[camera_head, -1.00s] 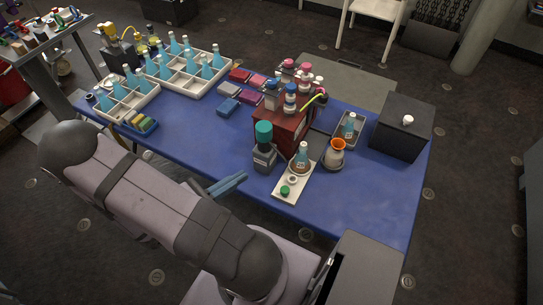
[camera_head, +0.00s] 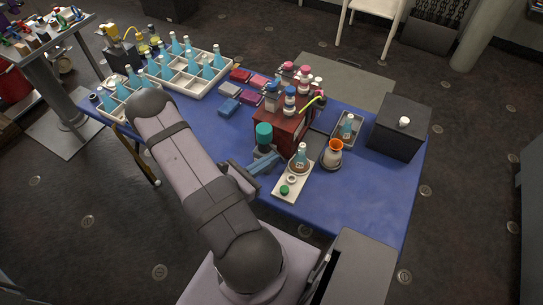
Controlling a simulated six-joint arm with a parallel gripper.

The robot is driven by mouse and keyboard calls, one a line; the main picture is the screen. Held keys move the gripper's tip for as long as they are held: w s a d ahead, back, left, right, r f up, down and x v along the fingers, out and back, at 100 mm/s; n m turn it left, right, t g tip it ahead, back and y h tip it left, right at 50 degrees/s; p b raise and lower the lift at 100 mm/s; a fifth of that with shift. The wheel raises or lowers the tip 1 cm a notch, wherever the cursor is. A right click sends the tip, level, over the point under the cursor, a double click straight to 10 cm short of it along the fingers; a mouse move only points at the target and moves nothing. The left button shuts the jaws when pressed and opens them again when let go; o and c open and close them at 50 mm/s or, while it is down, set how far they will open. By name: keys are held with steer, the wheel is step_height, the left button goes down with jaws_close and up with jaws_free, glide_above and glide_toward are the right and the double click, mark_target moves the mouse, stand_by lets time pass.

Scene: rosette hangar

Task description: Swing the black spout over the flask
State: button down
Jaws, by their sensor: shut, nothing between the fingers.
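A flask (camera_head: 301,158) with pale blue liquid stands upright in a round brown holder on a white tray (camera_head: 280,194), near the middle of the blue table. A dark grey body with a teal top (camera_head: 264,134) stands just left of it. My gripper (camera_head: 275,158) is shut and empty, its blue fingers in front of this body's lower part and pointing toward the flask. I cannot tell whether they touch the body. I cannot clearly make out a black spout; part of the grey body is hidden behind my gripper.
A dark red box (camera_head: 292,133) carrying several bottles stands behind. An orange-rimmed cup (camera_head: 333,151), a small tray with another flask (camera_head: 348,127) and a black box (camera_head: 400,128) stand to the right. The table's front right (camera_head: 350,205) is clear.

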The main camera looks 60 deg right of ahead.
steer(key=shift+s+d, duration=0.15)
steer(key=shift+d, duration=0.3)
steer(key=shift+f, duration=0.1)
steer(key=shift+s+d, duration=0.1)
steer(key=shift+s, duration=0.05)
steer(key=shift+s+d+b, duration=0.65)
steer(key=shift+s+d, duration=0.1)
steer(key=shift+d, duration=0.25)
steer(key=shift+r+b+x, duration=0.15)
steer(key=shift+b+x, duration=0.25)
steer(key=shift+x, duration=0.35)
steer(key=shift+r+b+x, duration=0.15)
steer(key=shift+b+x, duration=0.2)
steer(key=shift+x, duration=0.45)
steer(key=shift+d, duration=0.1)
steer(key=shift+w, duration=0.1)
